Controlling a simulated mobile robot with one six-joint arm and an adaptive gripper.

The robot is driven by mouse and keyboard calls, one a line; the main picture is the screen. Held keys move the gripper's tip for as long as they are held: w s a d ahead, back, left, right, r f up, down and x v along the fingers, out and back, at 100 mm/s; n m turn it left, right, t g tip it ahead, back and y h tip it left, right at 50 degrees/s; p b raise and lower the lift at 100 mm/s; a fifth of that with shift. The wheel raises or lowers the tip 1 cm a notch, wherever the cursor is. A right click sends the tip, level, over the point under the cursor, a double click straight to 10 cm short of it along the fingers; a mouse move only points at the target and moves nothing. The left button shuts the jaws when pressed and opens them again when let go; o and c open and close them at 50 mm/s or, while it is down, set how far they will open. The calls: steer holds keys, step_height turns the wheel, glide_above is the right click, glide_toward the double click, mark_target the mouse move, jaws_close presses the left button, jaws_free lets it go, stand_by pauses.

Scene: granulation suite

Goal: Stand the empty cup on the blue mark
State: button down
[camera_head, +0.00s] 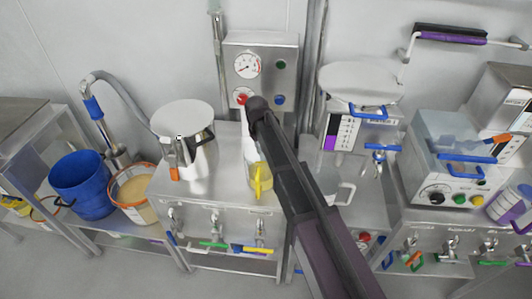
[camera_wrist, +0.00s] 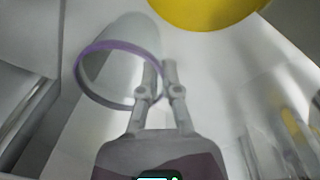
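The empty cup (camera_wrist: 118,42) is pale grey-white with a purple rim. In the wrist view its open mouth faces the camera and looks empty. My gripper (camera_wrist: 160,66) has its two fingers close together at the right side of the rim, one inside the mouth and one outside, with the cup's wall between them. In the head view my gripper (camera_head: 258,108) is over the steel bench in front of the gauge panel. A white shape below it (camera_head: 248,148) seems to be the cup, partly hidden by my arm. I cannot make out a blue mark on the bench.
A yellow vessel (camera_head: 260,180) stands close beside the cup and also shows in the wrist view (camera_wrist: 207,8). A steel pot (camera_head: 185,135) stands to the left, a clear jug (camera_head: 330,185) to the right. The gauge panel (camera_head: 262,70) is behind.

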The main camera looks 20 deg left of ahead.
steer(key=shift+r, duration=0.15)
step_height(320, 180, up, 10)
steer(key=p, duration=1)
stand_by(0.7)
step_height(320, 180, up, 12)
steer(key=p, duration=1.1)
steer(key=shift+f+p, duration=0.25)
steer(key=shift+p, duration=0.15)
steer(key=shift+s+f, duration=0.1)
